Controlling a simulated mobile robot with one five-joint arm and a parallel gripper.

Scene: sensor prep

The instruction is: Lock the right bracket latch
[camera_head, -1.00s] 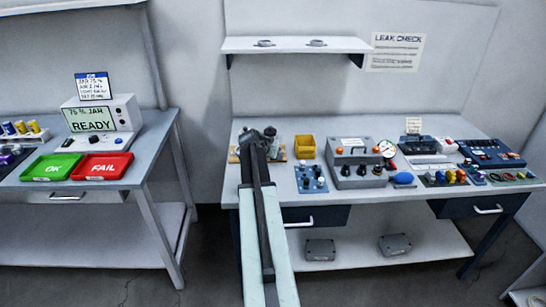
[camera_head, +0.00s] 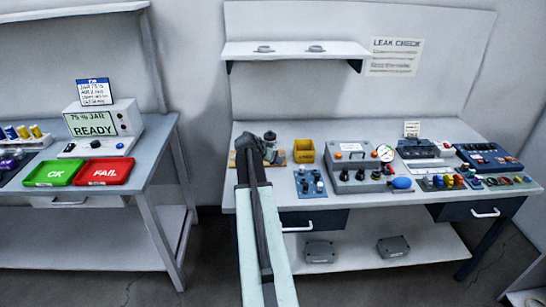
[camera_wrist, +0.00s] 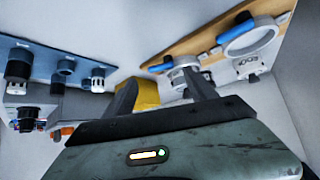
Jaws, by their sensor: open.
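A wooden board (camera_wrist: 210,38) in the wrist view carries two grey ring brackets with blue latch levers. The bracket nearer the yellow bin (camera_wrist: 184,62) has a blue lever (camera_wrist: 160,67); I take it as the right one, since the wrist view looks turned around. The other bracket (camera_wrist: 250,38) has its own blue lever (camera_wrist: 233,28). My gripper (camera_wrist: 160,88) is open, one finger overlapping the nearer bracket in the picture. Contact cannot be told. In the head view my gripper (camera_head: 246,148) hides much of the board (camera_head: 280,158).
The yellow bin (camera_head: 304,151) stands right of the board, with a blue panel of knobs (camera_head: 310,182) and a grey tester (camera_head: 352,166) beyond. A dark jar (camera_head: 270,141) stands behind my gripper. A shelf (camera_head: 295,50) hangs above.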

